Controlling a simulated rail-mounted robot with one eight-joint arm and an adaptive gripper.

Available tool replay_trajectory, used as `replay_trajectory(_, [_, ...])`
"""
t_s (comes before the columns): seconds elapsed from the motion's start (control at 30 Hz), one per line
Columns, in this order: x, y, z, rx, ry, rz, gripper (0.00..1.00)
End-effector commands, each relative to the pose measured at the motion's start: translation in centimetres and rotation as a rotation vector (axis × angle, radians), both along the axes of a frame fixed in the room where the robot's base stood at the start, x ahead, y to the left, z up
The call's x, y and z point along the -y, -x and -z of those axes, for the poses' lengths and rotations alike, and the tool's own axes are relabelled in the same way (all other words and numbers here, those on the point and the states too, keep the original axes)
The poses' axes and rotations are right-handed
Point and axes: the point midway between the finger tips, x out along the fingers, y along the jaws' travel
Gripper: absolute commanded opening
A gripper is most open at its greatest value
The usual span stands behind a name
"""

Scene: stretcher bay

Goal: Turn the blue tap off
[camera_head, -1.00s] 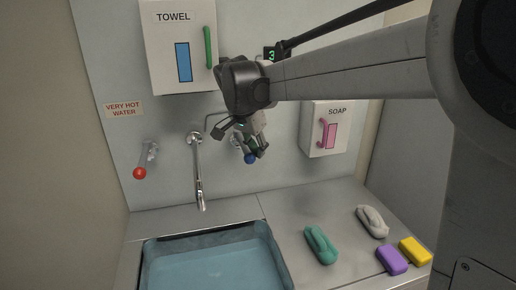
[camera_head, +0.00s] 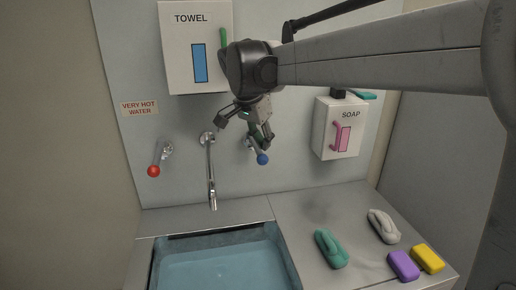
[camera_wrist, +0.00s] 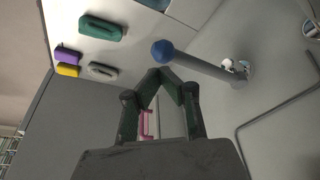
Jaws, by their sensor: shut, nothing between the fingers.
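The blue tap (camera_head: 262,159) has a lever with a blue ball end, mounted on the wall right of the spout (camera_head: 211,172). In the head view its lever points down and slightly right, and my arm partly hides its mount. My gripper (camera_head: 268,143) is at the tap, close to the lever. In the wrist view the blue ball (camera_wrist: 162,51) and its grey lever lie just beyond my gripper's fingertips (camera_wrist: 160,75), which are shut with nothing between them. I cannot tell whether a finger touches the lever.
A red-ended tap (camera_head: 153,170) is left of the spout under a "very hot water" sign. The sink (camera_head: 285,262) is below. Green, white, purple and yellow blocks lie on the right counter (camera_head: 300,212). The towel box (camera_head: 180,70) and soap box (camera_head: 325,128) are on the wall.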

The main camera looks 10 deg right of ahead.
Motion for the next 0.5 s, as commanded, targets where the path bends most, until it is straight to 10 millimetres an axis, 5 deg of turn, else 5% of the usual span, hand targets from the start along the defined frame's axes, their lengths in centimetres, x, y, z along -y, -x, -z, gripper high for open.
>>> replay_trajectory(0.2, [-0.8,0.8,-4.2,0.002,0.002,0.004,0.0])
replay_trajectory(0.5, [-1.4,1.4,-7.2,0.002,0.003,0.005,0.0])
